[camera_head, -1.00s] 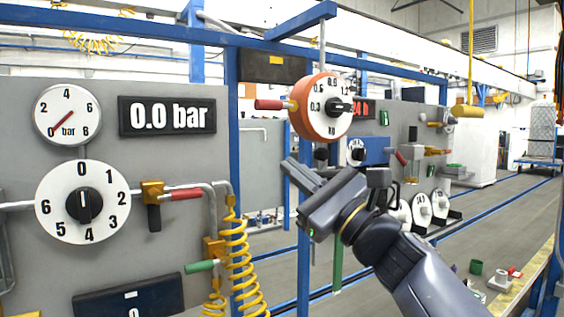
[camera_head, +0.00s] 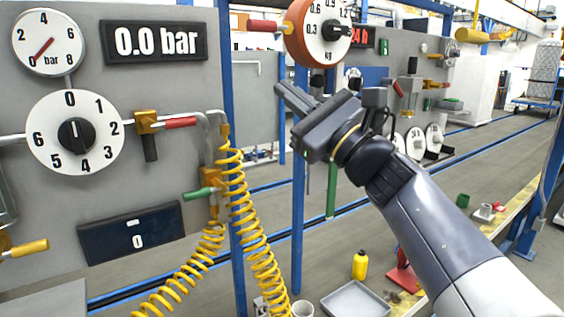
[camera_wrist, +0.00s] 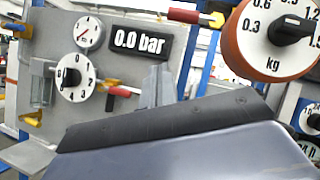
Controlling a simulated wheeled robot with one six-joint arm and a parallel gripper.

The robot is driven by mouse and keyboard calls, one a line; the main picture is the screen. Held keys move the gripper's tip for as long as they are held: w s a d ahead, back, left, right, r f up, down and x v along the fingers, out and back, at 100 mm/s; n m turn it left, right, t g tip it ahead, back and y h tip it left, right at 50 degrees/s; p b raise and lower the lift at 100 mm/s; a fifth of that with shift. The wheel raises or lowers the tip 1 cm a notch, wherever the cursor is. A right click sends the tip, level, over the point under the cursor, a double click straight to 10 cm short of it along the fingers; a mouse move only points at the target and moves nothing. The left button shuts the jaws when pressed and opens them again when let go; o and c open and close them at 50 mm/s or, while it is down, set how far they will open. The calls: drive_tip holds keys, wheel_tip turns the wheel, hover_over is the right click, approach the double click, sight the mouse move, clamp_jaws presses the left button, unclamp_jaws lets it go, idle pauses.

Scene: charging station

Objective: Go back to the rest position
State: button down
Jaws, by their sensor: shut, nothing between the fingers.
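My gripper (camera_head: 292,97) is in the middle of the head view, held in the air in front of the blue frame, below the orange kg dial (camera_head: 317,30). Its fingers are shut and point up and left, with nothing seen between them. In the wrist view the gripper's dark body fills the lower part and the finger (camera_wrist: 158,88) points at the grey panel. The arm runs down to the lower right corner of the head view.
The grey panel (camera_head: 190,75) at left carries a round gauge (camera_head: 48,42), a numbered dial (camera_head: 75,132) and a 0.0 bar display (camera_head: 154,41). Yellow coiled hoses (camera_head: 240,210) hang beside it. A yellow bottle (camera_head: 360,264) and a grey tray (camera_head: 355,300) are below.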

drive_tip(key=w+a+r+p, duration=0.3)
drive_tip(key=w+r+p, duration=0.2)
drive_tip(key=r, duration=0.2)
drive_tip(key=shift+a+r, duration=0.2)
idle(0.4)
